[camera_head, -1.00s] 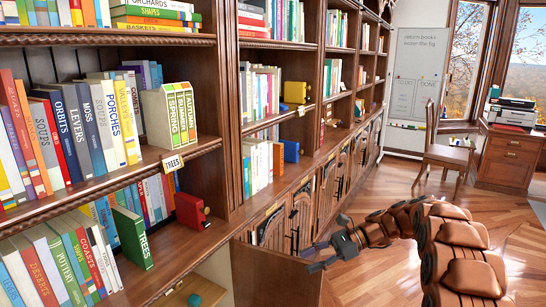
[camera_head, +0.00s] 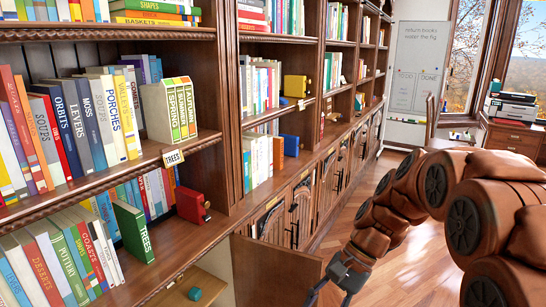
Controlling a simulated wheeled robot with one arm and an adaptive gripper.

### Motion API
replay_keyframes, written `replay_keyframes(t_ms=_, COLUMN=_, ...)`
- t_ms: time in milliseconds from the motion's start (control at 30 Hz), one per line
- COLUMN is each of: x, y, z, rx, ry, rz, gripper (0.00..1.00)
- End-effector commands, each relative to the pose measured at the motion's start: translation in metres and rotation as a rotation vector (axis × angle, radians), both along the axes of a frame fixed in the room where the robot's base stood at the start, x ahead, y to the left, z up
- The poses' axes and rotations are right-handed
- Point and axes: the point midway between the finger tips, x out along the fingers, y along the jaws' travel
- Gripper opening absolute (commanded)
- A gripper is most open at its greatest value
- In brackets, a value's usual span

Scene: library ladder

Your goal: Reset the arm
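My arm rises on the right side of the view and bends down toward the floor. My gripper (camera_head: 329,290) is low in the middle, just right of the open cabinet door, and its lower part is cut off by the picture's bottom edge. I see nothing held in the visible part.
A cabinet door (camera_head: 268,272) stands open beside my gripper. A green book marked TREES (camera_head: 133,232) and a red block-like bookend (camera_head: 192,205) stand on the lower shelf. The wooden floor (camera_head: 425,262) behind my arm looks clear. A desk (camera_head: 512,139) stands at the back right.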

Motion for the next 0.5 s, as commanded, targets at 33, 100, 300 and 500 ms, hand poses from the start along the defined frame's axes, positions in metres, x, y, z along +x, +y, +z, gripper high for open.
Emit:
replay_keyframes(t_ms=33, x=-0.014, y=-0.001, z=0.002, rx=-0.021, ry=-0.019, rz=0.031, gripper=0.43)
replay_keyframes(t_ms=100, x=-0.032, y=-0.005, z=0.003, rx=-0.051, ry=-0.044, rz=0.076, gripper=0.43)
replay_keyframes(t_ms=300, x=-0.078, y=-0.020, z=0.002, rx=-0.137, ry=-0.122, rz=0.207, gripper=0.43)
replay_keyframes(t_ms=500, x=-0.123, y=-0.038, z=-0.001, rx=-0.217, ry=-0.193, rz=0.348, gripper=0.43)
